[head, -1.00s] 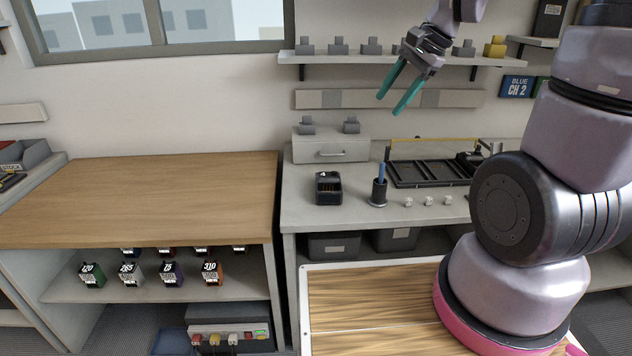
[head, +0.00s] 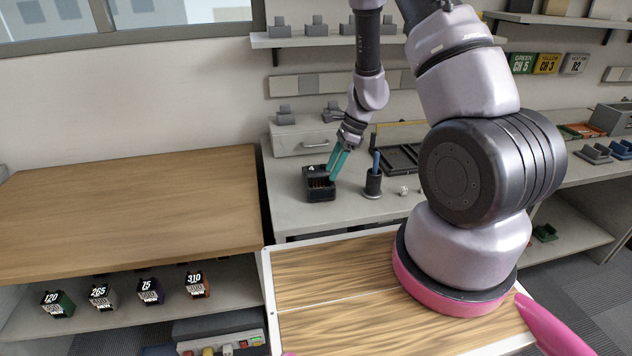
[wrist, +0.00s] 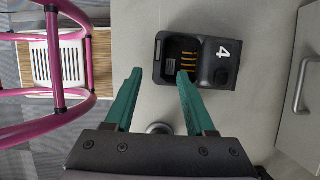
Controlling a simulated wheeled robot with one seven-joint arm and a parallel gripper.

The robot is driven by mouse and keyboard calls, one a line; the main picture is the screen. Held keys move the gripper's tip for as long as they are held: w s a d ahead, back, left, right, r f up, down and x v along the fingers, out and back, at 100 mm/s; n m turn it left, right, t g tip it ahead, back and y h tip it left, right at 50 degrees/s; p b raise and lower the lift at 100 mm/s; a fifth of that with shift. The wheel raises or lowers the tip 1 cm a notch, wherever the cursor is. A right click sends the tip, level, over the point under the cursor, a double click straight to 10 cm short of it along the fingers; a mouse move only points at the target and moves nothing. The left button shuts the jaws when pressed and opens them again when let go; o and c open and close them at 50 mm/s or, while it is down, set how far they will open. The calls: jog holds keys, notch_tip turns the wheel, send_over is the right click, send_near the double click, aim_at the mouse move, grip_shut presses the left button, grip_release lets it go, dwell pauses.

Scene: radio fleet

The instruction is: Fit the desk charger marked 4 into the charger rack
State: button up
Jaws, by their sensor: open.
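The black desk charger marked 4 (head: 321,184) sits upright on the grey bench, below the small drawer unit. In the wrist view the charger (wrist: 226,62) lies ahead and to the right of my fingertips, with its open pocket and gold contacts visible. My gripper (head: 340,164) has teal fingers pointing down beside the charger's right side. In the wrist view my gripper (wrist: 160,76) is open and empty; the right fingertip overlaps the charger's edge in the picture. A black slotted frame (head: 392,160), possibly the charger rack, lies on the bench to the right, partly hidden by my arm.
A dark cup holding a blue stick (head: 373,180) stands just right of the charger. Small white pieces (head: 404,190) lie beyond it. The drawer unit (head: 300,140) is behind the charger. The wooden table (head: 130,205) at left has a clear top.

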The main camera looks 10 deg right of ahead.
aim_at(319, 182)
jog(key=shift+x, duration=3.5)
jog(key=shift+s, duration=0.1)
grip_shut()
